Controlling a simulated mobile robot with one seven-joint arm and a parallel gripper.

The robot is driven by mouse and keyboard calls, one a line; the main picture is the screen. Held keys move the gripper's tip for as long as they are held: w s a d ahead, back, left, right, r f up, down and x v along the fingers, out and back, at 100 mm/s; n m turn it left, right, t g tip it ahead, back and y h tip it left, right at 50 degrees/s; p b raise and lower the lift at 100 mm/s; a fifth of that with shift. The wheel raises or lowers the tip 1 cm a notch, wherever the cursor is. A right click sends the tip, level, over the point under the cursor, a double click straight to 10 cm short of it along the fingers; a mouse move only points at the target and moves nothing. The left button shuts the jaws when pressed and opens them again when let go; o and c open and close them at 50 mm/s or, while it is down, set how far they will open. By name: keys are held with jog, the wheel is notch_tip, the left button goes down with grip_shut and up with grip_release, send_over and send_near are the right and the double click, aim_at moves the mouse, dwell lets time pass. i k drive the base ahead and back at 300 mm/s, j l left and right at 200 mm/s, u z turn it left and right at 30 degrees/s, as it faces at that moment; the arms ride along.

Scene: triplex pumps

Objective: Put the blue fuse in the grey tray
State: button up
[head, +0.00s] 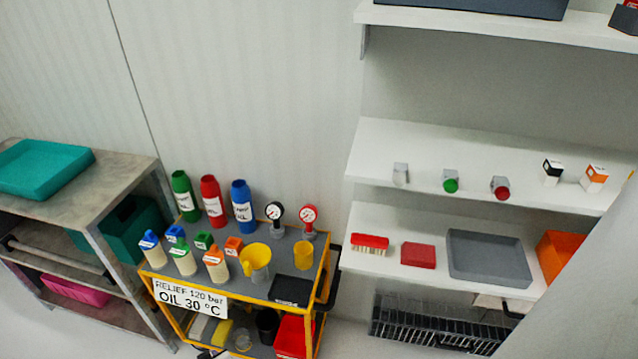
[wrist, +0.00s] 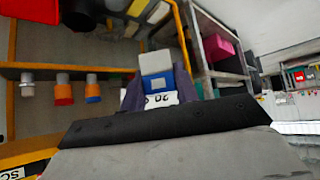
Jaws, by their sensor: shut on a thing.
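In the wrist view my gripper (wrist: 158,92) is shut on the blue fuse (wrist: 156,82), a small block with a blue body, a pale grey end and a white face with dark marks. One dark finger stands on each side of it. The grey tray (head: 487,257) is shallow and rectangular and looks empty. It lies on the lower white shelf at the right of the head view, apart from the fuse. I cannot make out my gripper in the head view.
The upper shelf (head: 420,150) overhangs. A yellow-framed trolley (head: 235,291) holds bottles, gauges and small coloured blocks.

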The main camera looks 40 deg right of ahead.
aim_at(484, 261)
jog(key=j+z, duration=0.15)
jog(key=z, duration=0.35)
jog(key=k+z, duration=0.15)
jog(key=z, duration=0.35)
